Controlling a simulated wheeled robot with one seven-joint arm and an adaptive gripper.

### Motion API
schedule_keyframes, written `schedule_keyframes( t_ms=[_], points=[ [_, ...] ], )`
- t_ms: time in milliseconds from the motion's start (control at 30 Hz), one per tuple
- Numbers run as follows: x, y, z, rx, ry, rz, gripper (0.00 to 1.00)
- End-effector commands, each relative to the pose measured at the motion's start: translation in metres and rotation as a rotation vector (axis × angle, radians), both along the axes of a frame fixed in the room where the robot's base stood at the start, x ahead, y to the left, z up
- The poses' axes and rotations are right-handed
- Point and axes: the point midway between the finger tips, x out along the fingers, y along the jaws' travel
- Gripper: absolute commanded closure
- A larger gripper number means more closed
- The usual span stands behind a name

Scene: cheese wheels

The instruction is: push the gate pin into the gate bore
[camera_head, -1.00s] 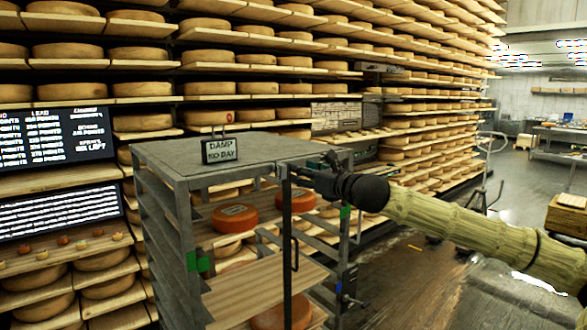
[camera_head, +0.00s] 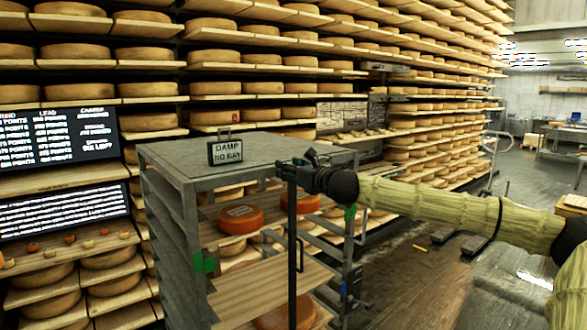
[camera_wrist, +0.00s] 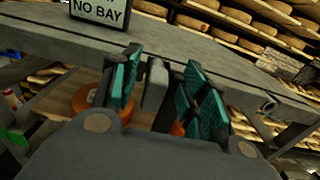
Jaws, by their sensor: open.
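The grey metal rack (camera_head: 180,190) stands centre-left with cheese wheels on its boards. A dark upright gate bar (camera_head: 292,245) with a loop handle runs down its front. My gripper (camera_head: 298,164) is at the top of this bar, just below the rack's top edge. In the wrist view, my gripper (camera_wrist: 163,84) is open, its teal finger pads on either side of a grey upright piece (camera_wrist: 156,84). This may be the gate pin or the bar's end; I cannot tell which. Contact with the pads is unclear. I cannot make out the gate bore.
A "DAMP NO BAY" sign (camera_head: 226,152) stands on the rack top, and also shows in the wrist view (camera_wrist: 98,12). Orange wheels (camera_head: 240,218) sit inside the rack. Tall cheese shelves (camera_head: 240,70) fill the background. Floor to the right (camera_head: 430,285) is mostly open.

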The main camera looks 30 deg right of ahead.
Motion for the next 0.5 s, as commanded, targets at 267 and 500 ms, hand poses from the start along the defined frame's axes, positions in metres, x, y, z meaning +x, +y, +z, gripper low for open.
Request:
schedule_keyframes(
  t_ms=[267, 500],
  points=[
    [0.0011, 0.0004, 0.0002, -0.001, 0.0, 0.0, 0.55],
    [0.001, 0.0008, 0.0002, -0.001, 0.0, 0.001, 0.94]
  ],
)
